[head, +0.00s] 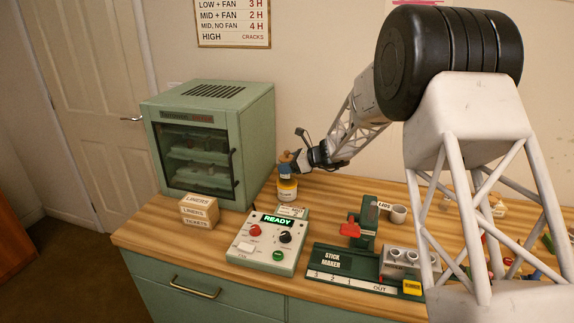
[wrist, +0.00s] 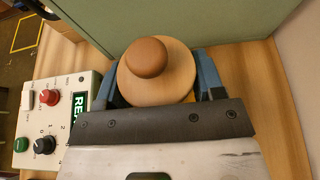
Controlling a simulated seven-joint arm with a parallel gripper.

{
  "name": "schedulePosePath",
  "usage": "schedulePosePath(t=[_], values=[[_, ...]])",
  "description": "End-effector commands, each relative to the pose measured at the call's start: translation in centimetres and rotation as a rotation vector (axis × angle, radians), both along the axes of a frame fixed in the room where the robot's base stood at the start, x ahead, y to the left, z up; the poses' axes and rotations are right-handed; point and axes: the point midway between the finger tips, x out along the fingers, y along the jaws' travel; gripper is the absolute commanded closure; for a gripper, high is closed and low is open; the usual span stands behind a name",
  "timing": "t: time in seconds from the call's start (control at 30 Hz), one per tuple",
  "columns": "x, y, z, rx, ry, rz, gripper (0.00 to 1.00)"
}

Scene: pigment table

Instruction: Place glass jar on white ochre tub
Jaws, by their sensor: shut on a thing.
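My gripper (wrist: 156,92) is shut on the glass jar, at the back of the counter beside the green oven. From above, the jar shows as a round pale wooden lid (wrist: 178,78) with a brown knob, between the blue fingers. In the head view the jar's lid (head: 286,157) is just above the fingers. A pale tub with a yellow band (head: 287,190), seemingly the white ochre tub, stands upright directly below the jar. They look stacked or nearly so; I cannot tell whether they touch. The jar's glass body is mostly hidden by the fingers.
The green oven (head: 252,140) stands close at the left of my gripper. A control box (head: 262,256) reading READY is in front, with a small label card behind it.

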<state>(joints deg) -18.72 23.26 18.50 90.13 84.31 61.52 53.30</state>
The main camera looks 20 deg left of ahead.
Motion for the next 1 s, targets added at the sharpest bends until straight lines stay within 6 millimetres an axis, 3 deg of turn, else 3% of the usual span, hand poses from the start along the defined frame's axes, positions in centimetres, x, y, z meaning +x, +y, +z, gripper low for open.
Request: schedulePosePath(t=[0.3,0.33,0.5,1.0], values=[[0.0,0.0,-0.23,0.0,0.0,0.0,0.68],[-0.01,0.0,-0.29,0.0,0.001,0.0,0.36],[-0.01,-0.01,-0.25,0.0,0.001,0.0,0.12],[0.02,-0.56,0.31,0.001,0.0,-0.001,0.12]])
